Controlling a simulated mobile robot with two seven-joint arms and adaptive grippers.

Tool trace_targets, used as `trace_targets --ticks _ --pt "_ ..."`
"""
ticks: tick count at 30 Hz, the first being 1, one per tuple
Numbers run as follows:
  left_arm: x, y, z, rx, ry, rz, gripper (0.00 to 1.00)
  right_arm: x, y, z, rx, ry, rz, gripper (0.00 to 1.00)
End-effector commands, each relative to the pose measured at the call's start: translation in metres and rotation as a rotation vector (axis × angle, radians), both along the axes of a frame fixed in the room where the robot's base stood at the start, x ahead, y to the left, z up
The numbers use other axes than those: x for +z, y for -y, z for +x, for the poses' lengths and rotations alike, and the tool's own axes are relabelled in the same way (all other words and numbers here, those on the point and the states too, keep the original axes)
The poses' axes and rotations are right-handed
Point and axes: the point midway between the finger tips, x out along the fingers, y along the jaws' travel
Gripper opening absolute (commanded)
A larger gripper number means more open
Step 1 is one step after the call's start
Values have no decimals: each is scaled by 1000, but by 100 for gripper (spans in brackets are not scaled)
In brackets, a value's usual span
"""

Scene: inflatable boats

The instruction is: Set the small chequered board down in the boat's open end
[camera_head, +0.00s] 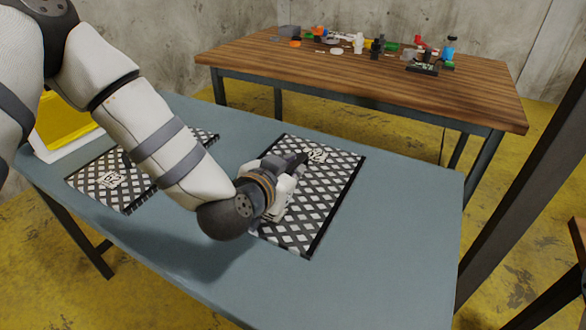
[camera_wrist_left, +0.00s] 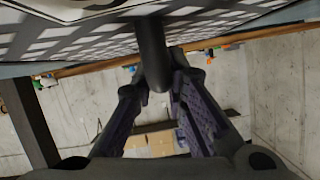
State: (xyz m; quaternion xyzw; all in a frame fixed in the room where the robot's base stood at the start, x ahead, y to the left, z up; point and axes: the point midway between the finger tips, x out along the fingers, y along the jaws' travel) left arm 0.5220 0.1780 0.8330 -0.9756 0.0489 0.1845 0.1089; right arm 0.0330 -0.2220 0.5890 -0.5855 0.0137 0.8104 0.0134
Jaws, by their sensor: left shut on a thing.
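A black-and-white chequered board (camera_head: 322,200) with a white marking lies flat at the middle of the blue-grey table; I cannot tell whether it is slightly raised. My left gripper (camera_head: 290,172) is over it and hides part of its left side. In the left wrist view, the board's pattern (camera_wrist_left: 85,40) fills the top, and a dark post (camera_wrist_left: 152,60) stands out from it between the fingers of my left gripper (camera_wrist_left: 162,85), which is shut on it. A second chequered board (camera_head: 115,180) lies at the left, partly behind my arm. I cannot make out a boat. My right gripper is out of view.
The blue-grey table (camera_head: 400,235) is clear at its right and front. A white-framed yellow thing (camera_head: 62,125) stands at its left end. Behind, a wooden table (camera_head: 400,85) holds several small coloured objects. A dark post (camera_head: 530,150) stands at the right.

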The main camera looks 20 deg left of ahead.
Motion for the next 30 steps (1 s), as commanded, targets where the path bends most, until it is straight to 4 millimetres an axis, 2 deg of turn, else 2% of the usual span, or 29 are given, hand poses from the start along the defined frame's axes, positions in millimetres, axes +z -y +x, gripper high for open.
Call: trace_targets --ticks 6,7,9,10,20,23,30 --pt "3 0 -2 -1 -1 2 0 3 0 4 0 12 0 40" --pt "2 0 -2 -2 -5 2 15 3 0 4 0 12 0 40" --pt "2 0 -2 -2 -4 2 31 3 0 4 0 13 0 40" --pt "2 0 -2 -2 -4 2 33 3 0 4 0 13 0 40" --pt "6 0 -4 -2 -3 1 33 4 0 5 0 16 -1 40" --pt "13 -1 -17 -3 -1 2 33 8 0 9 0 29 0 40" --pt "38 -4 -72 -4 3 2 33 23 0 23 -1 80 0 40"
